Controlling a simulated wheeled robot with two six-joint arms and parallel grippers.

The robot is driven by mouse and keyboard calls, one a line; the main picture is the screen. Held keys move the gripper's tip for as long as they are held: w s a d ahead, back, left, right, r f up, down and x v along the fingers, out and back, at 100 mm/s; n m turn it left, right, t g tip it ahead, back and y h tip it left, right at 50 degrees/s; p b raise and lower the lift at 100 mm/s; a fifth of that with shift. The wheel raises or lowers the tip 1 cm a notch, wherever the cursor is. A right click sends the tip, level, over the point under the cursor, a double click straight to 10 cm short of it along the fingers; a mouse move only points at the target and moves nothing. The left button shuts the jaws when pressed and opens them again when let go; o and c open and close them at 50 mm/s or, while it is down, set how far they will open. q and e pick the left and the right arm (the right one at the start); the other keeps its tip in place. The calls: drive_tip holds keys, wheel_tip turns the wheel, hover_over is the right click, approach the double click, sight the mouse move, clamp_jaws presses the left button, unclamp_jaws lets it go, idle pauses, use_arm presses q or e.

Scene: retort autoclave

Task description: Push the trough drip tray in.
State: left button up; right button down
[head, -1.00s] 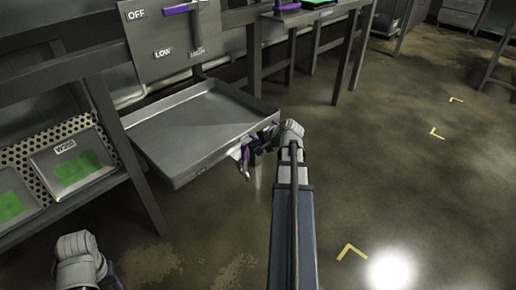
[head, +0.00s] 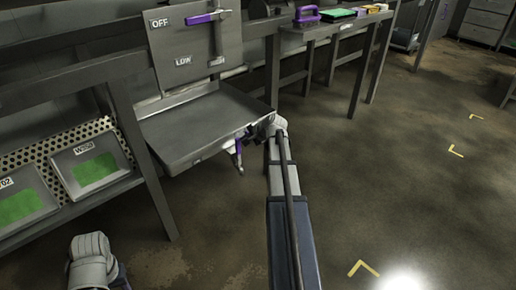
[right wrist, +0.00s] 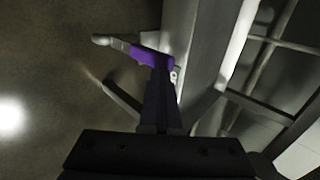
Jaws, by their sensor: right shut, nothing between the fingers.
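The trough drip tray (head: 195,128) is a shallow grey metal tray sticking out under the lever panel in the head view. A small valve with a purple handle (head: 237,147) hangs at its front edge, and it also shows in the right wrist view (right wrist: 148,57). My right gripper (head: 252,137) is shut and empty at the tray's front edge, close beside the valve. In the right wrist view its fingers (right wrist: 160,72) point at the grey front wall (right wrist: 188,45). Exact contact is hard to tell. Only part of my left arm shows at lower left; its fingers are hidden.
A panel (head: 193,45) with a purple-handled lever and OFF and LOW labels stands above the tray. A bench (head: 330,28) holds a purple item and a green tray. The floor at right is clear.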

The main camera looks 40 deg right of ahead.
sight(239, 138)
drive_tip(key=w, duration=0.7)
drive_tip(key=shift+w, duration=0.4)
drive_tip(key=shift+w+r, duration=0.1)
drive_tip(key=s, duration=0.4)
drive_tip(key=shift+s+a, duration=0.1)
drive_tip(key=shift+a, duration=0.1)
use_arm(q)
wheel_tip(239, 138, up, 7)
drive_tip(key=s+d+p, duration=0.1)
drive_tip(key=p, duration=0.6)
drive_tip(key=shift+d, duration=0.2)
use_arm(e)
drive_tip(key=v, duration=1)
drive_tip(key=shift+s+d, duration=0.2)
drive_tip(key=shift+s, duration=0.05)
use_arm(q)
drive_tip(key=shift+s, duration=0.1)
